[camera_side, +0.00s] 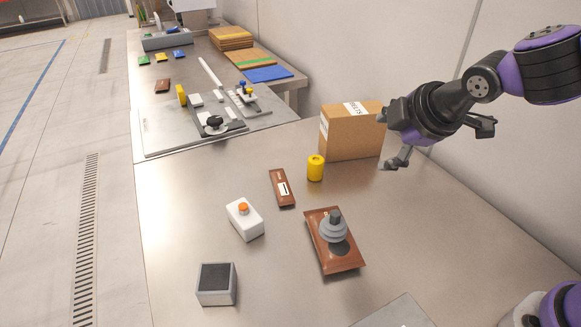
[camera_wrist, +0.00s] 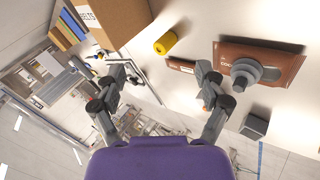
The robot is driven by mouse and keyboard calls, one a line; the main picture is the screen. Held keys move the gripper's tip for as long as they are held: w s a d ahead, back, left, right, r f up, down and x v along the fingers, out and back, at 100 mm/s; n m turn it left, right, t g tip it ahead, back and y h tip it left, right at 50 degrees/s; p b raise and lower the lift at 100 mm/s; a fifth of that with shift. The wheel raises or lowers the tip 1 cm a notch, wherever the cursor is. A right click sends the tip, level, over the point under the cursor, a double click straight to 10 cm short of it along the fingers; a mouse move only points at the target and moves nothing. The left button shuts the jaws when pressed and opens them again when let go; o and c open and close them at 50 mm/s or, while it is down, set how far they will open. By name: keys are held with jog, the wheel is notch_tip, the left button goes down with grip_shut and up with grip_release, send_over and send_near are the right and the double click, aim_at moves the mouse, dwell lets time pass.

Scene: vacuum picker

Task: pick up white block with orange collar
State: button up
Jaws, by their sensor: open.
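The white block with orange collar (camera_side: 245,220) sits on the metal table, left of centre in the side view. It is a rounded white block with an orange ring on top. In the wrist view it seems mostly hidden behind the right-hand finger. My gripper (camera_side: 440,146) is open and empty, high at the right of the side view, well away from the block and near the cardboard box. Its two spread fingers also show in the wrist view (camera_wrist: 160,76).
Bare table lies left of the white block.

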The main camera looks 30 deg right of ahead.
jog(key=w+a+f+n+t, duration=0.2)
jog(key=w+a+f+n, duration=0.25)
jog(key=a+n, duration=0.4)
jog(key=n+t+y, duration=0.3)
jog(key=n, duration=1.3)
send_near(246, 214)
jog(key=x, duration=0.5)
jog(key=shift+w+d+f, duration=0.1)
jog(key=shift+w+f, duration=0.05)
jog(key=shift+w, duration=0.15)
jog(key=shift+w+f+n+t, duration=0.2)
jog(key=shift+n+t, duration=0.05)
jog(key=shift+t, duration=0.05)
jog(key=x, duration=0.6)
jog(key=shift+w+a+f, duration=0.2)
jog(key=shift+w+a, duration=0.05)
jog(key=shift+w, duration=0.1)
jog(key=c, duration=1.3)
